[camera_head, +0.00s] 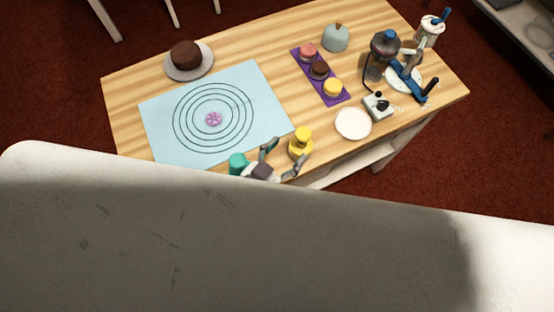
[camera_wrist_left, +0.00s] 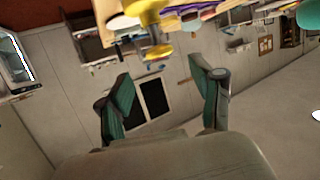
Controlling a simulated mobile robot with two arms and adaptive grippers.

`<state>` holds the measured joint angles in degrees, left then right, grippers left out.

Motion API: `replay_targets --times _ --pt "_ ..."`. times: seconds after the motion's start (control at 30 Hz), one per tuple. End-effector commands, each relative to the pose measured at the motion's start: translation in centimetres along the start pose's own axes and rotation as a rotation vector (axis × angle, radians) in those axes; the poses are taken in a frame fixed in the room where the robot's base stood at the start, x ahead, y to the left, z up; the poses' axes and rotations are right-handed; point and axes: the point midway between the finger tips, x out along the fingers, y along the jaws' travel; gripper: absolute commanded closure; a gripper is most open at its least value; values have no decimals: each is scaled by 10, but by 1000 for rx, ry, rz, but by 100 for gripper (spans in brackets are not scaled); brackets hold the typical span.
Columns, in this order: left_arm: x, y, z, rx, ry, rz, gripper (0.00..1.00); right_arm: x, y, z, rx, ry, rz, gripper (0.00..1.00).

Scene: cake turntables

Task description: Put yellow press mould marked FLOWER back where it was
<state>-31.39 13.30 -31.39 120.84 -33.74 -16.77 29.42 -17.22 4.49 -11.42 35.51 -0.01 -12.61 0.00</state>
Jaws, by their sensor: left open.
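The yellow press mould (camera_head: 300,145) stands upright near the front edge of the wooden table, right of the blue mat. Its marking is too small to read. My left gripper (camera_head: 282,158) is open beside it, at the table's front edge, with nothing visible between its fingers. In the left wrist view, the yellow mould (camera_wrist_left: 152,22) shows at the top, beyond the open fingers of the left gripper (camera_wrist_left: 165,85). A pink flower shape (camera_head: 214,119) lies in the middle of the ringed light blue mat (camera_head: 262,88). My right gripper does not show.
A teal object (camera_head: 238,163) stands just left of my left gripper. A white plate (camera_head: 353,123) and a purple tray (camera_head: 308,75) of small cakes are to the right. A chocolate cake (camera_head: 185,54) is at the back left. Bare wood lies between mat and tray.

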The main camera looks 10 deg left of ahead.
Motion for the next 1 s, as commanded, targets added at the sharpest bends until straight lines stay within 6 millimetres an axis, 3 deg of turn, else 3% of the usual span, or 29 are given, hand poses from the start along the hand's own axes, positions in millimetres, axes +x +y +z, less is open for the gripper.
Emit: replay_targets --times 0.1,0.3,1.0 --pt "-21 0 2 0 -2 -1 34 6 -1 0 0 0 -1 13" --pt "-38 0 0 0 2 0 34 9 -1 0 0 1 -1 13" --pt "-40 0 -1 1 1 -1 34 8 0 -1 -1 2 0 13"
